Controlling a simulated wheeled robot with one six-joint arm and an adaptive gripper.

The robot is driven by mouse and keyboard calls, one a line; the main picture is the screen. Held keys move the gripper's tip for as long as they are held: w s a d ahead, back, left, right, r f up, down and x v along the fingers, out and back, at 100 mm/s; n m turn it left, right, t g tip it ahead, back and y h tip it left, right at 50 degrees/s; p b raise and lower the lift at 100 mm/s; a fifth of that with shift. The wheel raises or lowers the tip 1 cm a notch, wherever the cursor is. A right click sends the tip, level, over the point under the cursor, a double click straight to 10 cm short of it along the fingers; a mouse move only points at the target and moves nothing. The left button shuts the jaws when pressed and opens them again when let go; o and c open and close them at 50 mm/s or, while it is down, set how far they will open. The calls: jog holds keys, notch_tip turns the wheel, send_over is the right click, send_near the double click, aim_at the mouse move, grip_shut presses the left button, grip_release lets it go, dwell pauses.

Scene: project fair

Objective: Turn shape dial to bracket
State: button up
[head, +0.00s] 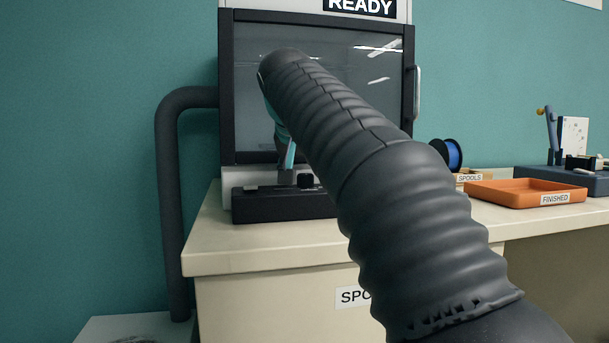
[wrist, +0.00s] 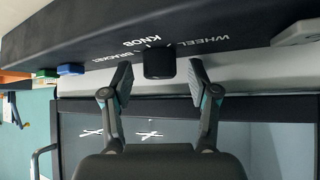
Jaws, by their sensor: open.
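My gripper (wrist: 160,74) is open, with one finger on each side of the dial and a gap visible on both sides. In the head view my arm hides most of the gripper (head: 287,155). I cannot tell which word the dial points at.
The printer (head: 228,95) with a READY sign stands behind the control box. A grey lever-like part (wrist: 298,30) sits beside the dial in the wrist view. An orange FINISHED tray (head: 515,193) and a blue spool (head: 453,153) are to the right on the counter (head: 225,250).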

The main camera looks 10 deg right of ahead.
grip_shut()
jog(key=shift+r, duration=0.1)
dwell(0.3)
jog(key=n+y+p, duration=0.1)
jog(key=n+y, duration=0.1)
jog(key=n, duration=0.1)
jog(key=n+y+p, duration=0.1)
jog(key=shift+d+r+n+t+y+p, duration=0.1)
jog(key=shift+d+n+t+y+p, duration=0.2)
jog(key=shift+n+y+p, duration=1.05)
jog(key=shift+n+y, duration=0.45)
jog(key=shift+n, duration=0.5)
jog(key=shift+g, duration=0.4)
grip_release()
